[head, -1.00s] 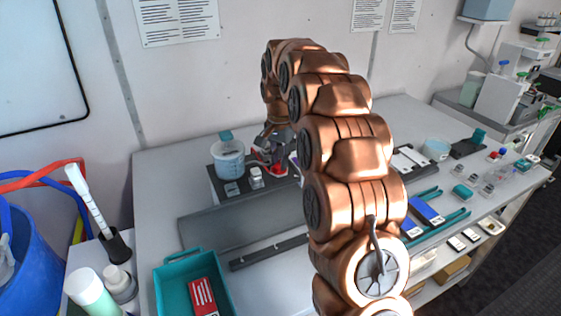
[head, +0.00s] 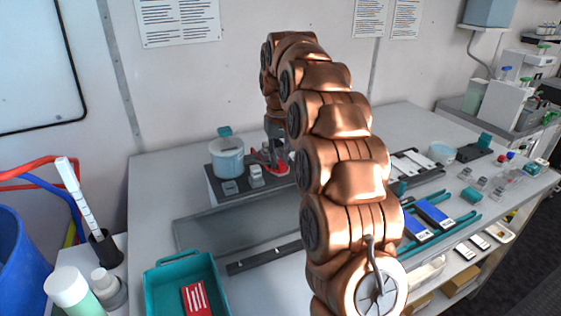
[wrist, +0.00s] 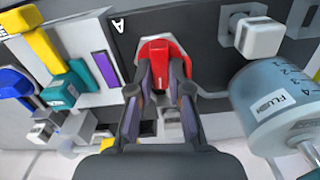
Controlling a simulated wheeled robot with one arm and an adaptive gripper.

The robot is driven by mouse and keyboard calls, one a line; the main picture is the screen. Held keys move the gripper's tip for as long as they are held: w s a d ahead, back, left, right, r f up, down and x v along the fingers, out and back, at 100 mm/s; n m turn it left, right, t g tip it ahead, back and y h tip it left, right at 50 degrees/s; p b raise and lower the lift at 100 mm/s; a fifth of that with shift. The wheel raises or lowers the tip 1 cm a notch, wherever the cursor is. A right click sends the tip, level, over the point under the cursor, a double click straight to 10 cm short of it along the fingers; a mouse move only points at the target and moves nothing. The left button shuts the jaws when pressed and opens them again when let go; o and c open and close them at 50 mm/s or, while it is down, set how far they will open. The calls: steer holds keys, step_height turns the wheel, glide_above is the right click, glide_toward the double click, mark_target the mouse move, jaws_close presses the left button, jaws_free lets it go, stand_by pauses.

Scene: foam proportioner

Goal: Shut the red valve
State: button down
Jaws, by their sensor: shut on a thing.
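The red valve (wrist: 160,62) is in the upper middle of the wrist view, on a dark panel. My gripper (wrist: 162,76) is shut on it, with one finger on each side of its red handle. In the head view the red valve (head: 263,160) shows beside the white-and-blue canister on the dark unit. My gripper (head: 277,148) is there too, partly hidden by my arm. Part of the handle is hidden between the fingers.
A canister labelled FLUSH (wrist: 283,105) stands close right of my gripper in the wrist view, with a white knob (wrist: 259,37) above it. Yellow (wrist: 40,42), teal (wrist: 70,85) and blue (wrist: 14,84) handles lie left. A teal tray (head: 160,285) sits on the bench.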

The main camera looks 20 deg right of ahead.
steer(key=shift+n, duration=0.6)
steer(key=c, duration=1.1)
jaws_free()
